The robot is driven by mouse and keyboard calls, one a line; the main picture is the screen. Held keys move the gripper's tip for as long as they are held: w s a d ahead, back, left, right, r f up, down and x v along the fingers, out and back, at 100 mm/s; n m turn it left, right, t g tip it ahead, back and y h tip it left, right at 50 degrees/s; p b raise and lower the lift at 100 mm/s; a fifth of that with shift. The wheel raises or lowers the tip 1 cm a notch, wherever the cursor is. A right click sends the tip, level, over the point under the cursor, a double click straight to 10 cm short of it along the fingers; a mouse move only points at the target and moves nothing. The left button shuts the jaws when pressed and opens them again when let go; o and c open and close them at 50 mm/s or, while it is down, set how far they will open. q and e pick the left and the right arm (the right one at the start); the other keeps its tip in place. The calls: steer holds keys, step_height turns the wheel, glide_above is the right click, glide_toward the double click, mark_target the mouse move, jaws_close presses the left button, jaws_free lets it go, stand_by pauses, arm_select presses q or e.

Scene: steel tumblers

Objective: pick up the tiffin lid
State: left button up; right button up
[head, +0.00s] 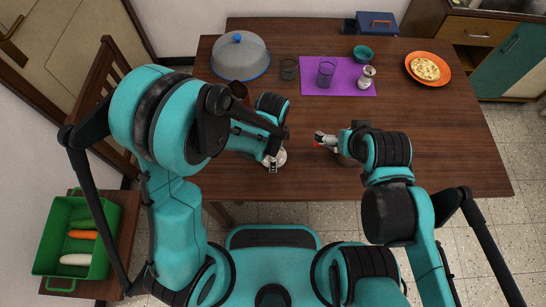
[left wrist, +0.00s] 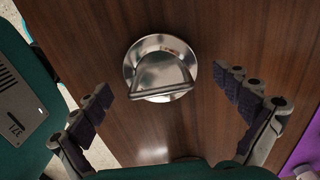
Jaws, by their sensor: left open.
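The tiffin lid (left wrist: 158,52) is a round, shiny steel disc with a raised bar handle, lying on the brown wooden table. In the head view the lid (head: 281,157) shows only partly beneath my left gripper (head: 272,163). In the left wrist view my left gripper (left wrist: 166,92) is open and empty, its two fingers spread wide on either side of the lid and apart from it. My right gripper (head: 326,140) is over the table to the right of the lid; its finger state is unclear.
A clear dome with a blue rim (head: 240,55) stands at the back left. A purple mat (head: 310,88) holds a tumbler (head: 326,73) and a steel item (head: 367,77). An orange plate (head: 444,80) is at right.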

arm_select(q)
steer(key=shift+f, duration=0.5)
steer(key=shift+r, duration=0.1)
steer(key=c, duration=1.4)
steer(key=shift+s, duration=0.1)
steer(key=shift+c, duration=0.2)
steer(key=shift+o, duration=0.2)
